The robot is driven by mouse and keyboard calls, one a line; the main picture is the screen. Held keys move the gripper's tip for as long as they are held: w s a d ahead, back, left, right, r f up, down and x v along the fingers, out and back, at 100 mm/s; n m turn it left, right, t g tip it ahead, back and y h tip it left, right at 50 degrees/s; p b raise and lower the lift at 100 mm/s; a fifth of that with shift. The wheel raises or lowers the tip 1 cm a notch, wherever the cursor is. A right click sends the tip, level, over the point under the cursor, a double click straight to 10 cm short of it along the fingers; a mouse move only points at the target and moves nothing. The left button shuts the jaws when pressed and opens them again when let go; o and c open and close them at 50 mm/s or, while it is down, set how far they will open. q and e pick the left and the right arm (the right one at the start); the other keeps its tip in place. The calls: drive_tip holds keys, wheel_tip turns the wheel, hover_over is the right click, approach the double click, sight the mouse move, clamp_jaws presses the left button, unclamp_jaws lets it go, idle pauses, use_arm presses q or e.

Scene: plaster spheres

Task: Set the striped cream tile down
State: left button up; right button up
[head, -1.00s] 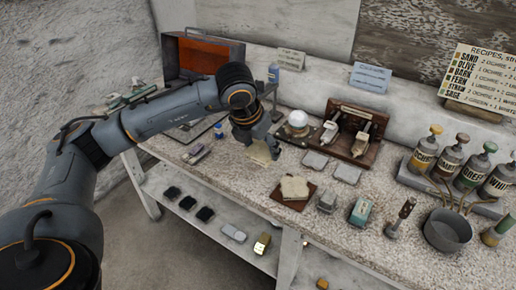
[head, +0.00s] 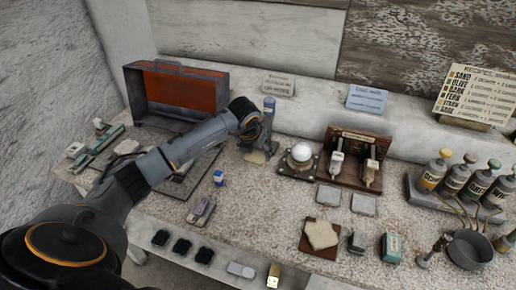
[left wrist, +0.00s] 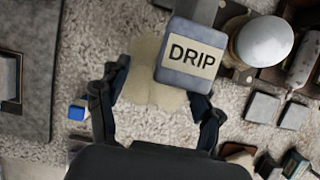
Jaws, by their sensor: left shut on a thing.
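The cream tile (left wrist: 151,78) is between the fingers of my left gripper in the left wrist view. Its stripes cannot be made out. In the head view a small part of the tile (head: 257,157) shows below my left gripper (head: 262,145), close above or at the bench top; whether it touches is unclear. The gripper is shut on the tile. A grey-blue block marked DRIP (left wrist: 190,55) covers part of the tile in the left wrist view. My right gripper is not in view.
A white ball on a dark base (head: 301,154) stands right of the gripper, with a brown wooden stand (head: 352,160) beyond it. An open orange-lined case (head: 180,90) stands at the back left.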

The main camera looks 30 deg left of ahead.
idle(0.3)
use_arm(q)
drive_tip(key=shift+b, duration=0.3)
wheel_tip(320, 180, down, 6)
drive_tip(key=b, duration=0.4)
drive_tip(key=shift+r, duration=0.2)
drive_tip(key=shift+b, duration=0.4)
idle(0.6)
drive_tip(key=shift+f+b, duration=0.35)
idle(0.5)
drive_tip(key=o, duration=1.4)
drive_tip(key=shift+s, duration=0.1)
drive_tip(key=shift+o, duration=0.2)
